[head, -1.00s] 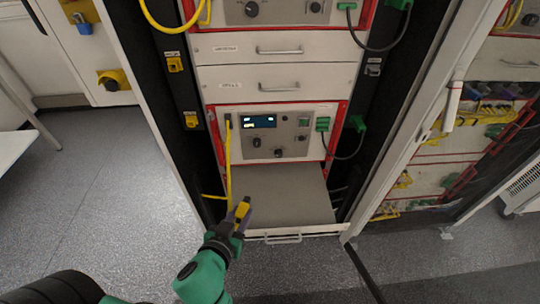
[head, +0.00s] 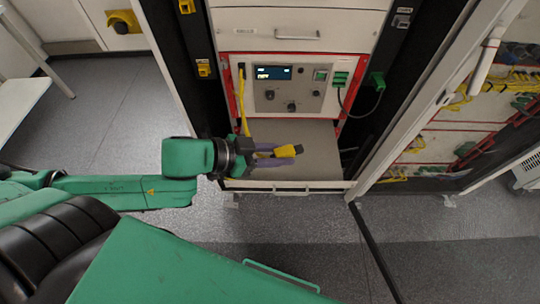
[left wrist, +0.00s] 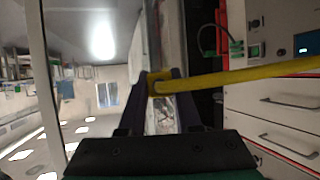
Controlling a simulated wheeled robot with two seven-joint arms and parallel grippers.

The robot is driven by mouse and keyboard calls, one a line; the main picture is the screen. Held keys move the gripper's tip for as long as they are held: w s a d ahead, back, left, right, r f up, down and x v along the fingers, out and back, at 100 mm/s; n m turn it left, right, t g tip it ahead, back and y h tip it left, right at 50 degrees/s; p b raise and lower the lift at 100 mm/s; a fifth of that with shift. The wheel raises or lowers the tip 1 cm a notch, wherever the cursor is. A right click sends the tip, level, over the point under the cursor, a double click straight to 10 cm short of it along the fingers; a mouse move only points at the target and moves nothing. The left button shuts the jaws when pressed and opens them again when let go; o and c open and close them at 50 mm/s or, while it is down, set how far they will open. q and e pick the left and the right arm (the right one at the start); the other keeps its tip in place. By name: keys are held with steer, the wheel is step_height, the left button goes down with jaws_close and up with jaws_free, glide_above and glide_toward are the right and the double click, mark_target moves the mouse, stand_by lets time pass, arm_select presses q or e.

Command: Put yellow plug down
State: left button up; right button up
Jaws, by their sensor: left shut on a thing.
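My left gripper (head: 284,156) reaches in from the left and is shut on the yellow plug (head: 286,151). It holds the plug over the grey pull-out shelf (head: 315,138) at the bottom of the rack, near the shelf's front edge. Whether the plug touches the shelf I cannot tell. In the left wrist view the plug (left wrist: 160,76) sits between the fingertips, and its yellow cable (left wrist: 240,76) runs off to the right. In the head view the cable (head: 244,105) hangs from the left side of the cycler unit (head: 292,88). My right gripper is not in view.
A green plug (head: 376,82) with a dark cable is at the unit's right. Yellow sockets (head: 204,68) line the left post. The rack door (head: 420,110) stands at the right. The back and right of the shelf look clear.

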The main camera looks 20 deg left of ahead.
arm_select(q)
steer(key=shift+d+r+m+g+h, duration=0.5)
steer(key=shift+d+r+m, duration=0.1)
steer(key=shift+w+a+r+m+g, duration=0.1)
steer(key=shift+a+r+m+g, duration=0.1)
steer(key=shift+m+g, duration=0.2)
